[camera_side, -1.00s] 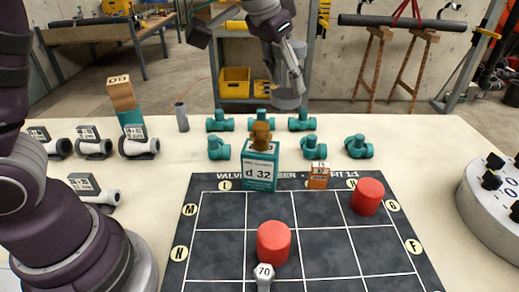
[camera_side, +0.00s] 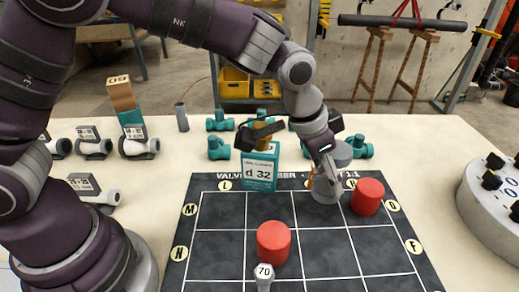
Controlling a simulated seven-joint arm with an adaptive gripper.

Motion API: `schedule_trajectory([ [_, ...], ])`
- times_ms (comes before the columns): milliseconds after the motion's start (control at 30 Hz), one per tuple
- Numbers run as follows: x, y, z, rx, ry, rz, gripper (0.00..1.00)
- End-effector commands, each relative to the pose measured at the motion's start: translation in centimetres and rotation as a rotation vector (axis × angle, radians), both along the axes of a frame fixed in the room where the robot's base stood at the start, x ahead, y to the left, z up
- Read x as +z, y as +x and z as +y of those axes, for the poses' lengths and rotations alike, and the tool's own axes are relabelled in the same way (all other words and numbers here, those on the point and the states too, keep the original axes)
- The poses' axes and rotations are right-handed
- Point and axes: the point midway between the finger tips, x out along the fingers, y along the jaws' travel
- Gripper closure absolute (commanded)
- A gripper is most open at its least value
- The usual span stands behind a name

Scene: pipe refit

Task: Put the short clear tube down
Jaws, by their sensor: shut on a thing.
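The short clear tube (camera_side: 325,190) is a greyish, see-through cylinder over the upper right part of the dark grid mat (camera_side: 215,245), just left of a red cylinder (camera_side: 367,197). My gripper (camera_side: 331,168) is shut on the tube from above and behind, and its fingers cover part of it. The tube looks close to upright. I cannot tell whether its lower end touches the mat. The small orange block (camera_side: 310,183) behind it is mostly hidden.
A second red cylinder (camera_side: 273,242) stands mid-mat, with a white marker reading 70 (camera_side: 264,275) in front. A teal box marked d 32 (camera_side: 260,172) stands at the mat's back edge. Several teal fittings (camera_side: 219,148) stand behind. The mat's left cells are clear.

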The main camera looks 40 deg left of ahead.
Motion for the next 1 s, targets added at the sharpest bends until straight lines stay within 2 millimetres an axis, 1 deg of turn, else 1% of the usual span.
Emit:
schedule_trajectory([
  [33,-1.3,-0.1,0.1,0.0,0.003,0.006,0.96],
  [100,-3.1,-0.1,0.1,0.0,0.004,0.008,0.96],
  [267,-5.9,-0.1,0.1,0.0,0.003,0.005,0.96],
  [400,-8.8,-0.1,0.1,0.0,0.002,0.004,0.96],
  [500,-9.6,0.0,0.0,0.0,0.001,0.002,0.96],
  [800,-9.8,0.0,0.0,0.001,0.001,0.002,0.96],
  [833,-9.9,0.0,0.0,0.001,0.001,0.002,0.58],
  [1000,-9.8,0.0,0.0,0.001,0.0,0.001,0.35],
])
